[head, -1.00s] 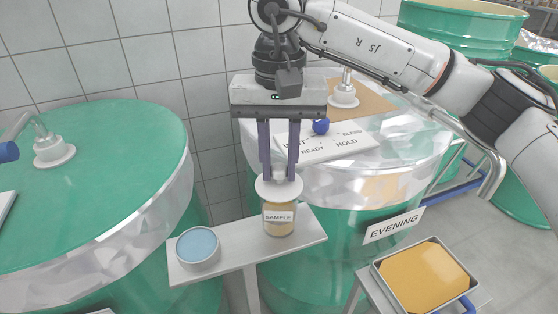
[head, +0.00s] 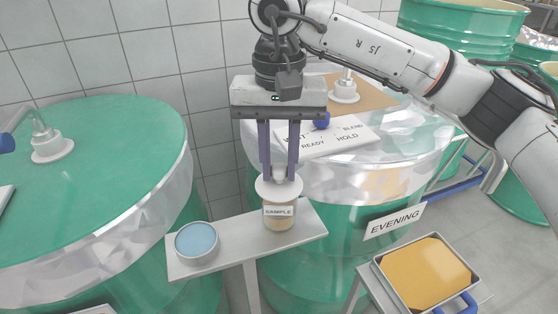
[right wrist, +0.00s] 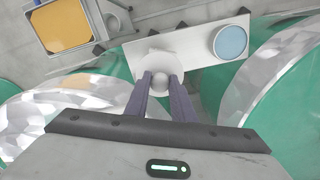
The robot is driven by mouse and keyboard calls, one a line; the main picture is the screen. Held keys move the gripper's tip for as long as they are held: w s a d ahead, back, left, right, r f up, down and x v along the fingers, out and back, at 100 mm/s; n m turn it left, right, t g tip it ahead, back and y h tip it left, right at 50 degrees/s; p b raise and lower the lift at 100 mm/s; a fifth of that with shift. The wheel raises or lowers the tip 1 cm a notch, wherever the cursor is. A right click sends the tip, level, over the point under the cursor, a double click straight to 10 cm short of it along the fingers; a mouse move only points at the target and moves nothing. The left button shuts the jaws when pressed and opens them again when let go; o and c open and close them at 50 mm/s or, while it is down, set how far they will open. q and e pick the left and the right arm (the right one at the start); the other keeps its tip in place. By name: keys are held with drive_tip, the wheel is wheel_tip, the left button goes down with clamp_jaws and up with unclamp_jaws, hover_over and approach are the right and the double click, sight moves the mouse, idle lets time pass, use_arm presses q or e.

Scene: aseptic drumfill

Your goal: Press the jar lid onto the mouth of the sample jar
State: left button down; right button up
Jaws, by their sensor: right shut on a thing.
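The sample jar (head: 279,219), with a SAMPLE label and tan contents, stands upright on a narrow grey shelf (head: 236,235). The white jar lid (head: 267,189) is over the jar's mouth, a little left of the jar's middle in the head view. My right gripper (head: 280,178) points down and is shut on the lid's knob. In the right wrist view the lid (right wrist: 150,62) and its knob show between the fingertips (right wrist: 160,80). The lid hides the jar's mouth, so I cannot tell if it is seated. My left gripper is not in view.
A round dish with blue contents (head: 197,242) sits at the shelf's left end. Green drums stand left (head: 90,180) and behind right. A tray of orange material (head: 383,270) is at lower right.

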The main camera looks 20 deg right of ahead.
drive_tip(key=o, duration=1)
drive_tip(key=shift+o, duration=0.2)
drive_tip(key=shift+r, duration=0.1)
